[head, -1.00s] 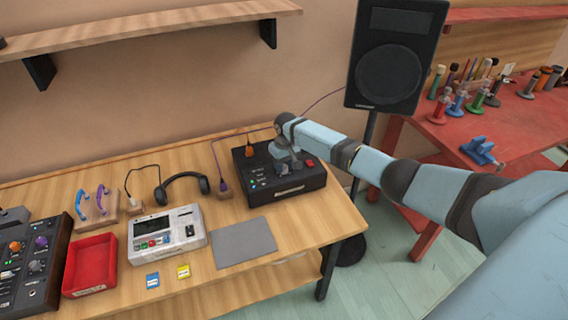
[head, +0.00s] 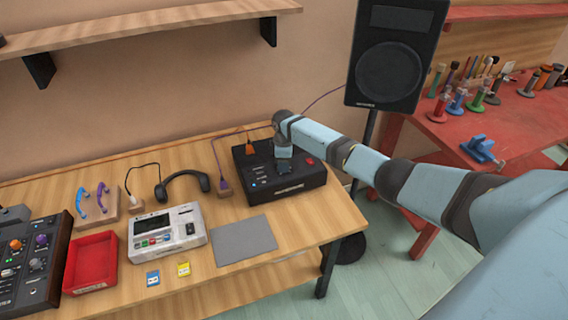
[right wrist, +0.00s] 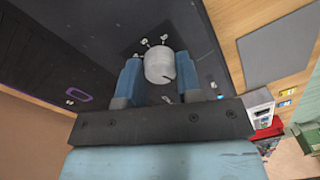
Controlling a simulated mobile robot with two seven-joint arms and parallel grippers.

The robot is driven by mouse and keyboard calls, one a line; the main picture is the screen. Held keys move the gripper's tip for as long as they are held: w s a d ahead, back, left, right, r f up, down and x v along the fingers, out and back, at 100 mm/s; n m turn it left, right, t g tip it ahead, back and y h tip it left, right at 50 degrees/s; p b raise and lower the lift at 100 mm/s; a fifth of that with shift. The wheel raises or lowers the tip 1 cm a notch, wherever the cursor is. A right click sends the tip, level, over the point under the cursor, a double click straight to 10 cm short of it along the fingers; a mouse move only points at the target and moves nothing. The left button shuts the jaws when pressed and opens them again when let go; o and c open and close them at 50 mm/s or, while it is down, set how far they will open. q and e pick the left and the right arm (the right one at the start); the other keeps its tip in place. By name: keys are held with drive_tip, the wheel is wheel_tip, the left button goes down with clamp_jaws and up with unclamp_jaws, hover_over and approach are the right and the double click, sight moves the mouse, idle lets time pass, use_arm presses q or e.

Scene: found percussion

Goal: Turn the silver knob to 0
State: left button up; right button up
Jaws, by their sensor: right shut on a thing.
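The silver knob (right wrist: 159,66) sits on the top face of a black box (head: 262,187) at the right end of the wooden bench. In the right wrist view the knob is a pale cylinder with a dark pointer line, with small marks around it. My right gripper (right wrist: 157,76) is shut on the knob, one blue finger on each side. In the head view my right gripper (head: 284,163) points down onto the box and hides the knob. The numbers by the knob are too small to read. My left gripper is not in view.
A red button (head: 310,161) is on the same box, right of my gripper. A grey mat (head: 244,241), white device (head: 166,234), headphones (head: 182,182) and red tray (head: 91,263) lie to the left. A speaker (head: 392,55) stands behind my right arm.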

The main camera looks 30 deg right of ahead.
drive_tip(key=n, duration=0.4)
drive_tip(key=shift+n, duration=0.4)
idle(0.4)
drive_tip(key=o, duration=0.9)
drive_tip(key=shift+o, duration=0.2)
drive_tip(key=shift+r, duration=0.1)
wheel_tip(320, 180, up, 14)
drive_tip(key=b, duration=0.1)
drive_tip(key=shift+w+f+b, duration=0.2)
drive_tip(key=shift+w+b, duration=0.1)
drive_tip(key=shift+f, duration=0.1)
